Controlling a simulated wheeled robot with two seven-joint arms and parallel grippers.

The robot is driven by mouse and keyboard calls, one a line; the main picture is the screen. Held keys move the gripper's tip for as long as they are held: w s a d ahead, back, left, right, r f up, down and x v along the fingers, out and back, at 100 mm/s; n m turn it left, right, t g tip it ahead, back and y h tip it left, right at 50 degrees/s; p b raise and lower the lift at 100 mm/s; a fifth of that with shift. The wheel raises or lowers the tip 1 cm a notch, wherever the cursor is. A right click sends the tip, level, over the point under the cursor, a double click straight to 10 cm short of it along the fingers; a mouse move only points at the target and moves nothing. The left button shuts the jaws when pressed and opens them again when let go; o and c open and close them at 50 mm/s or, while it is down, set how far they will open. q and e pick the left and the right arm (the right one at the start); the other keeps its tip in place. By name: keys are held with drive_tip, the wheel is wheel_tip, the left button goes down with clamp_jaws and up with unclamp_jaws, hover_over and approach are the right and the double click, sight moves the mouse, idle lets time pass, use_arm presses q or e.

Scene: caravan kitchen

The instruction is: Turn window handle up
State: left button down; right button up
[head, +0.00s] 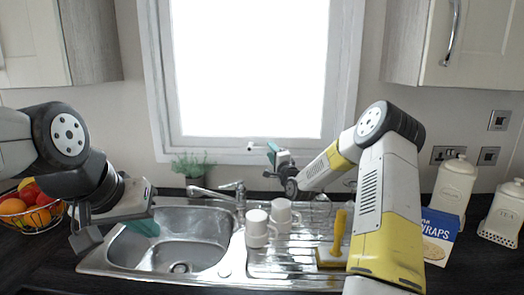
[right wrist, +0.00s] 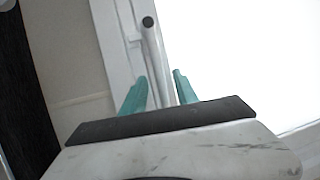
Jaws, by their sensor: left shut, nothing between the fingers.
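The white window handle (head: 252,147) lies roughly level along the bottom rail of the window frame in the head view. In the right wrist view the handle (right wrist: 158,55) is a slim pale bar with a dark round spot at its far end. My right gripper (head: 271,151) is at the handle's right end. Its teal fingers (right wrist: 161,90) are apart, one on each side of the bar; contact cannot be told. My left gripper (head: 141,228) is shut and empty, pointing down over the left of the sink.
Below the window are a steel sink (head: 215,247), a tap (head: 215,194), white mugs (head: 258,228) and a yellow-handled brush (head: 337,240). A green plant (head: 193,164) stands left of the handle. A fruit basket (head: 28,212) is far left; canisters (head: 455,190) are right.

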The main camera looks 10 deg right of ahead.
drive_tip(key=shift+x, duration=1)
clamp_jaws()
idle(0.7)
